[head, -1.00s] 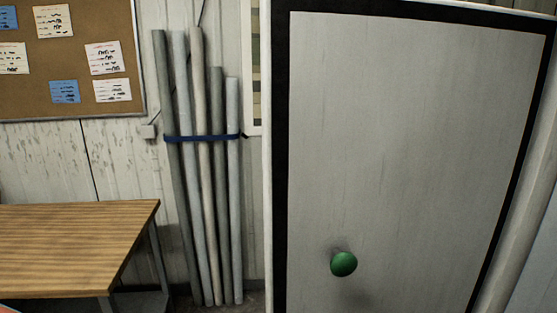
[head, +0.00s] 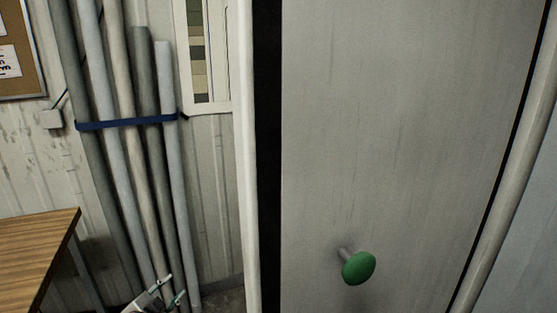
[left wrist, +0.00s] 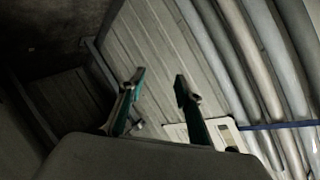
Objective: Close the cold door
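The cold door (head: 410,130) fills the right half of the head view. It is a pale grey panel with a black border and a white edge on its left. A round green knob (head: 358,268) on a short stem stands out from its lower part. My left gripper (head: 174,287) shows at the bottom of the head view, left of the door and apart from it. In the left wrist view its two teal-sided fingers (left wrist: 160,80) are spread with nothing between them. My right gripper is in neither view.
Several long grey tubes (head: 120,150), tied with a blue strap (head: 125,122), lean on the wall behind my left gripper. A wooden table (head: 35,245) stands at the left. A colour chart (head: 197,50) hangs left of the door. A pale post (head: 510,160) runs along the door's right side.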

